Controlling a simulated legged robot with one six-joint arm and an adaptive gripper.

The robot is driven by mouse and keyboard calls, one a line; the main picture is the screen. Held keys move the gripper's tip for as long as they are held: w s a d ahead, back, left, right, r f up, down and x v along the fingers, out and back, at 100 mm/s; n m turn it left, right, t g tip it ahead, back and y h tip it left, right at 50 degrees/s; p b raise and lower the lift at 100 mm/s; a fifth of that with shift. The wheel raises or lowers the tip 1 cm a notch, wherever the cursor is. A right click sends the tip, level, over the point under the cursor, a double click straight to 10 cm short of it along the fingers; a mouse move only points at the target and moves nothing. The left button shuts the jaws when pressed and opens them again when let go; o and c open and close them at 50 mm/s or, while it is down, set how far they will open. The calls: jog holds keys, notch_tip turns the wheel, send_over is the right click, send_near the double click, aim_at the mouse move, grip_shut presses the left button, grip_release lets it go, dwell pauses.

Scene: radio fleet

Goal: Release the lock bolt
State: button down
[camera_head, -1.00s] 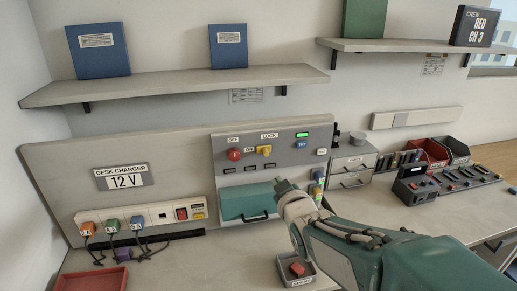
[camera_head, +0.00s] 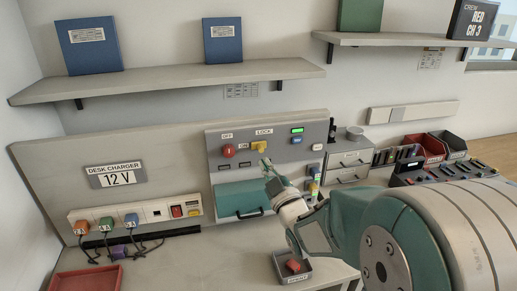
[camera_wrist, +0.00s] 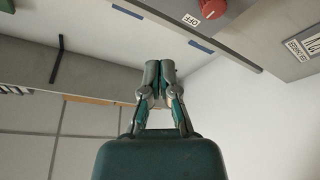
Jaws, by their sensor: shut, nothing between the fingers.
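The yellow lock bolt (camera_head: 259,147) sits under the LOCK label on the grey control panel (camera_head: 300,156) in the head view. My gripper (camera_head: 266,163) is just below and slightly right of the bolt in that view, and I cannot tell whether it touches the panel. In the wrist view my gripper (camera_wrist: 159,66) has its fingertips together with nothing between them. The red OFF knob (camera_head: 228,151) is left of the bolt, and it also shows at the top of the wrist view (camera_wrist: 213,8). The bolt is not visible in the wrist view.
A teal drawer (camera_head: 240,199) with a black handle lies below the panel. A charger strip (camera_head: 150,212) with several coloured plugs is at left. A shelf (camera_head: 180,80) with blue binders overhangs the panel. A small grey tray (camera_head: 291,268) holds a red item.

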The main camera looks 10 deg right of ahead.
aim_at(264, 135)
jog(key=w, duration=0.9)
jog(key=shift+w+a+r, duration=0.1)
jog(key=shift+w+a, duration=0.05)
jog(key=shift+w, duration=0.15)
jog(key=shift+d+f, duration=0.35)
jog(key=shift+f, duration=0.05)
jog(key=shift+d, duration=1.8)
jog(key=shift+a+r, duration=0.1)
